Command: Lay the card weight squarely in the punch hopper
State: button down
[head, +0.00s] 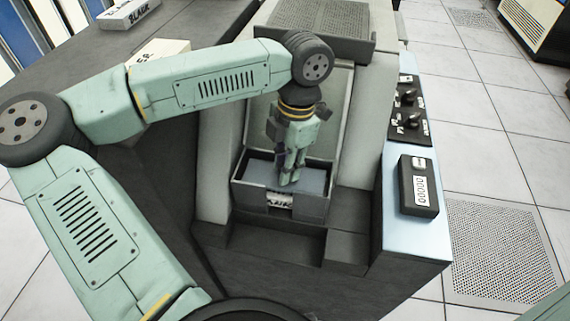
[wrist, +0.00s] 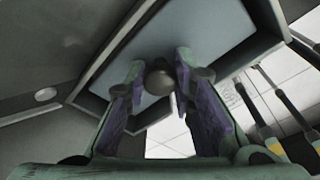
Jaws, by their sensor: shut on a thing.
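The punch hopper (head: 297,205) is a dark open box with a pale label on its front wall. My gripper (head: 289,178) points down into its mouth, with the fingertips near the middle. A flat blue-grey plate, which looks like the card weight (head: 262,176), lies within the hopper's walls under the fingers. In the wrist view the plate (wrist: 138,38) shows framed by a dark rim. A dark round knob (wrist: 158,78) sits between my two fingers (wrist: 160,66), which are shut on it. The fingers hide part of the plate. I cannot tell whether it rests on the hopper's floor.
A grey sloped panel stands behind the hopper. A switch panel (head: 409,108) and a black counter box (head: 418,186) are on the machine's right side. Labelled pale blocks (head: 128,14) lie on the dark surface at the upper left. Tiled floor (head: 490,130) is open at right.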

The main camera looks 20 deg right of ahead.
jog(key=c, duration=1.3)
grip_release()
jog(key=shift+f, duration=0.1)
notch_tip(320, 180, up, 12)
jog(key=d, duration=0.1)
jog(key=shift+w+d, duration=0.15)
jog(key=shift+d, duration=0.25)
